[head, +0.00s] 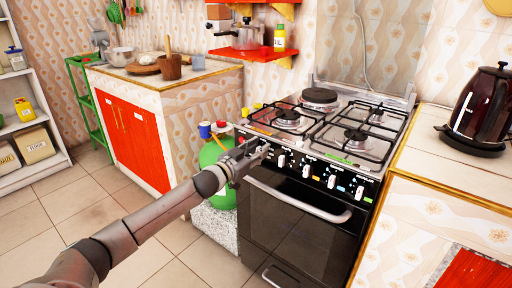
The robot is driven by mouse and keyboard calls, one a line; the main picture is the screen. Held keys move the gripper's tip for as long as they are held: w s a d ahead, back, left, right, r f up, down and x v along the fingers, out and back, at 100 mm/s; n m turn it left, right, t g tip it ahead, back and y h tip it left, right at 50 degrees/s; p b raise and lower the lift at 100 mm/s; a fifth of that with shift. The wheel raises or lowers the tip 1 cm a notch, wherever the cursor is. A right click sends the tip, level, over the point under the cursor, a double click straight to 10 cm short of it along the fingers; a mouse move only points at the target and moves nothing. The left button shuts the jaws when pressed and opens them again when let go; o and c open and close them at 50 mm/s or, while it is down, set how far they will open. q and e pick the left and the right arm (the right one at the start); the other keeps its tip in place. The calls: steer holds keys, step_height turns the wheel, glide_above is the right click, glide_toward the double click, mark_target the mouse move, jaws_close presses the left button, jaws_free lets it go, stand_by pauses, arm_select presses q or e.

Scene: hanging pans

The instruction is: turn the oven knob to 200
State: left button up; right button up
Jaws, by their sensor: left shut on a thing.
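The stove with its oven (300,212) stands in the middle of the head view. A row of white knobs (331,182) runs along its black front panel. My left gripper (258,151) is at the left end of this panel, shut on the leftmost knob. The fingers mostly cover that knob, and its setting cannot be read. The other knobs are uncovered, but their markings are too small to read. The oven door is closed below its handle (300,203). My right gripper is not in view.
A green gas cylinder (215,155) stands left of the stove, close to my left arm. A dark kettle (481,108) is on the right counter. A left counter (160,82) holds a mortar and bowls. The tiled floor (175,240) in front is clear.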

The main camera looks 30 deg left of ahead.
arm_select(q)
steer(key=m, duration=0.6)
steer(key=d+f+m+p, duration=0.1)
steer(key=m, duration=0.5)
steer(key=f+m+p, duration=0.1)
steer(key=m, duration=0.5)
steer(key=shift+d+f+m, duration=0.15)
steer(key=shift+d+m, duration=0.1)
steer(key=shift+m, duration=0.05)
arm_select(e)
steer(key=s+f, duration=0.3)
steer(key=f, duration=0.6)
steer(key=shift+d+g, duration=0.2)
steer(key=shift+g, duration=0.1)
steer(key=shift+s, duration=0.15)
arm_select(q)
steer(key=o, duration=1)
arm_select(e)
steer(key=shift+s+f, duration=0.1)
